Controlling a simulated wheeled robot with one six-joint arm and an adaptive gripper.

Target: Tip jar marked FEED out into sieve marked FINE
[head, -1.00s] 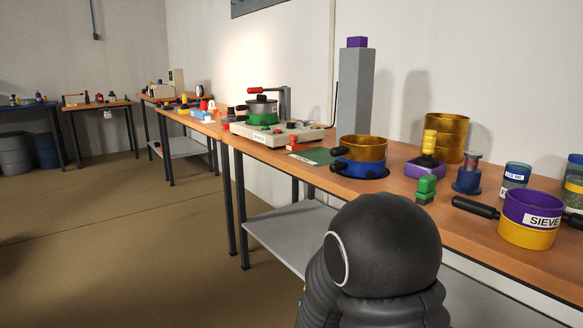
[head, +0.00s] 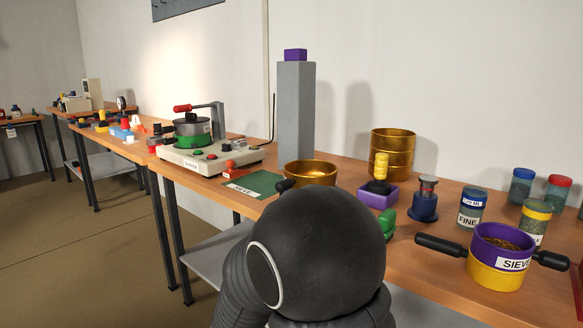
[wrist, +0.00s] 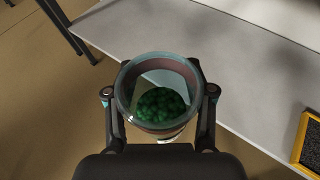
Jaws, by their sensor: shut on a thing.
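In the wrist view my gripper (wrist: 160,98) is shut around a clear glass jar (wrist: 158,66), one finger on each side. The jar is open at the top and holds green granules. Its label faces away and I cannot read it. In the head view my gripper and the jar are hidden behind my own dark arm. A purple and yellow sieve (head: 493,275) with black handles stands on the bench at the right, with brownish material inside. Its label reads SIEVE; the rest is cut off by the curve. A gold sieve (head: 310,173) stands further left, partly hidden by my arm.
Behind the purple sieve stand several lidded jars, one marked FINE (head: 468,220). A purple tray (head: 378,197), a blue stamp-like piece (head: 424,206) and a gold stack (head: 392,155) are nearby. A green mat (head: 254,184) and grey post (head: 295,110) are further left. A grey shelf (wrist: 235,60) shows below the jar.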

